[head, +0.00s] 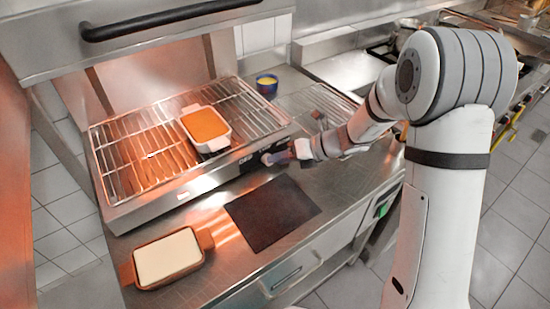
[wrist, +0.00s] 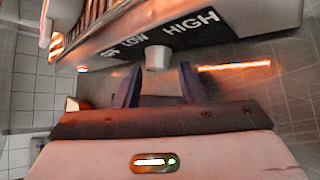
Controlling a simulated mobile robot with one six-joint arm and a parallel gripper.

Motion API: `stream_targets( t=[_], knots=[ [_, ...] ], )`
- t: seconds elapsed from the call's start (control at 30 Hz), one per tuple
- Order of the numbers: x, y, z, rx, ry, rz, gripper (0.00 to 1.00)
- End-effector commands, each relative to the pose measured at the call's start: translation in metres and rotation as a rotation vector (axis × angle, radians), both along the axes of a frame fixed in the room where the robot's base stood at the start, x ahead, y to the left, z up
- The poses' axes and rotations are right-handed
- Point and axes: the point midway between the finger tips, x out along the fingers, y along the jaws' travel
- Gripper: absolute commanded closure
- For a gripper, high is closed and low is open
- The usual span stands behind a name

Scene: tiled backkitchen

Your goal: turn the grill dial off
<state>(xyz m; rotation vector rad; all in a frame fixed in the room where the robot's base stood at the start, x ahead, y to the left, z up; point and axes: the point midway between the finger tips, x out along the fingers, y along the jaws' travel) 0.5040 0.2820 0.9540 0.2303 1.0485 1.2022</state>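The grill (head: 165,185) stands on the steel counter, its wire rack glowing orange. Its grey-white dial (wrist: 158,57) sits on a dark front panel marked LOW and HIGH, with a partly blurred label left of LOW. The dial also shows in the head view (head: 267,159), small beside my fingertips. My gripper (wrist: 158,75) is open in front of the panel, one dark finger on each side of the dial, with visible gaps between. In the head view my gripper (head: 276,157) reaches the panel's right end. I cannot tell which mark the dial points to.
A white dish with orange food (head: 205,127) stands on the rack. A blue cup (head: 267,85) stands behind the grill's right end. A dark mat (head: 272,212) and a cream-filled tray (head: 168,259) lie on the counter in front.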

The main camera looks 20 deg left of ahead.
Motion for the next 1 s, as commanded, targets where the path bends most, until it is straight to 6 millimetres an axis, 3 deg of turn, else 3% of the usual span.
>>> stream_targets(
  t=[0.2,0.47,0.83,1.0],
  knots=[
    [0.000,0.016,-0.010,-0.001,-0.001,0.000,0.63],
    [0.000,0.017,-0.011,-0.001,-0.003,-0.001,0.63],
    [0.000,0.017,-0.011,-0.002,-0.002,-0.001,0.93],
    [0.000,0.017,-0.010,-0.005,-0.008,-0.001,0.95]
  ],
)
